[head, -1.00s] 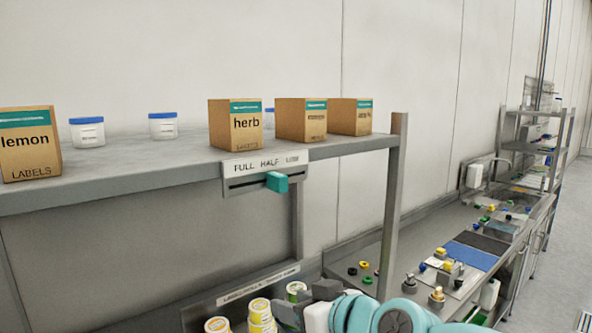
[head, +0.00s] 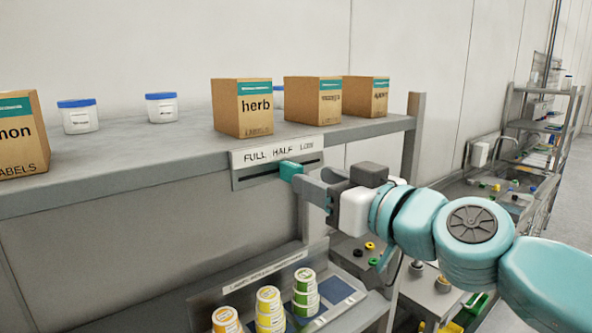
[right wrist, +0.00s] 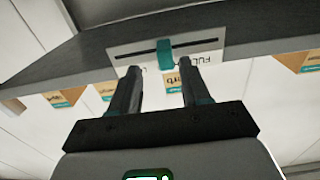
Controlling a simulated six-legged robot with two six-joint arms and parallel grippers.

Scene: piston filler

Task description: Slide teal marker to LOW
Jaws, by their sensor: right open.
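The teal marker (head: 289,171) sits in the slot of a white scale plate (head: 245,172) on the shelf's front edge. The plate reads FULL, HALF, LOW from left to right. The marker stands near mid-slot, around HALF. My right gripper (head: 306,183) is open just in front of the marker. In the right wrist view, the marker (right wrist: 165,53) appears between the two open fingertips (right wrist: 160,70), slightly beyond them, with no clear contact. That view shows the plate (right wrist: 205,58) upside down. My left gripper is not in view.
The shelf (head: 190,148) holds a herb box (head: 242,108), other label boxes (head: 315,100) and blue-lidded jars (head: 161,107). Below are stacked tubs (head: 269,308) on a labelled rack. A shelf post (head: 413,140) stands right of the plate. The space before the plate is otherwise free.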

